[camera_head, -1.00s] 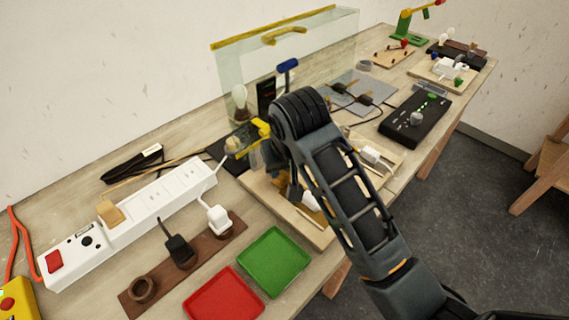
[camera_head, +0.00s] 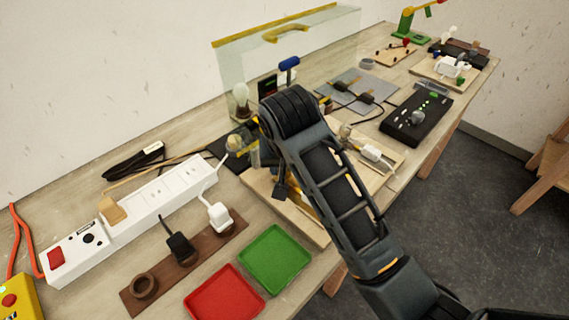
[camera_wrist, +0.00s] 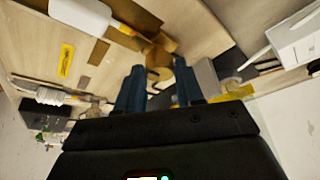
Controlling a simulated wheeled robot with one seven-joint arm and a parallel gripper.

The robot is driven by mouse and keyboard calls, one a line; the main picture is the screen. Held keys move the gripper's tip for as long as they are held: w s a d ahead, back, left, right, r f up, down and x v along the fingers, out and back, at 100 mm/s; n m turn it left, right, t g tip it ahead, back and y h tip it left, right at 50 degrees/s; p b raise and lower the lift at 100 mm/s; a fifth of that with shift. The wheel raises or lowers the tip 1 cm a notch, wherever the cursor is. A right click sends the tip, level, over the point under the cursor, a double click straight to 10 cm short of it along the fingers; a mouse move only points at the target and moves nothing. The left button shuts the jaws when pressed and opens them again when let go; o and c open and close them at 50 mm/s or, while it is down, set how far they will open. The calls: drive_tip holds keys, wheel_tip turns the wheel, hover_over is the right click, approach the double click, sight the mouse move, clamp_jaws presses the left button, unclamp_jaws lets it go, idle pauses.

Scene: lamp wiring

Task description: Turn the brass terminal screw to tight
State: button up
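In the wrist view my gripper (camera_wrist: 160,72) shows two dark blue fingers standing apart, with a gap between them. A brass-coloured part (camera_wrist: 158,52) lies just beyond the fingertips, roughly in line with the gap; I cannot tell whether it is the terminal screw or whether a finger touches it. In the head view my arm covers most of the wooden board (camera_head: 305,222) at the table's front edge, and no brass screw can be made out there. My fingertips are not clear in that view.
A white power strip (camera_head: 140,208), a brown socket board (camera_head: 152,300), a green tray (camera_head: 275,258) and a red tray (camera_head: 224,294) lie to the left. A glass screen (camera_head: 325,45) and bulb (camera_head: 240,93) stand behind. A black box (camera_head: 416,117) lies to the right.

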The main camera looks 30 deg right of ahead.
drive_tip(key=o, duration=0.4)
drive_tip(key=shift+c, duration=0.2)
drive_tip(key=v, duration=0.7)
drive_tip(key=shift+r, duration=0.25)
drive_tip(key=shift+s, duration=0.15)
idle(0.5)
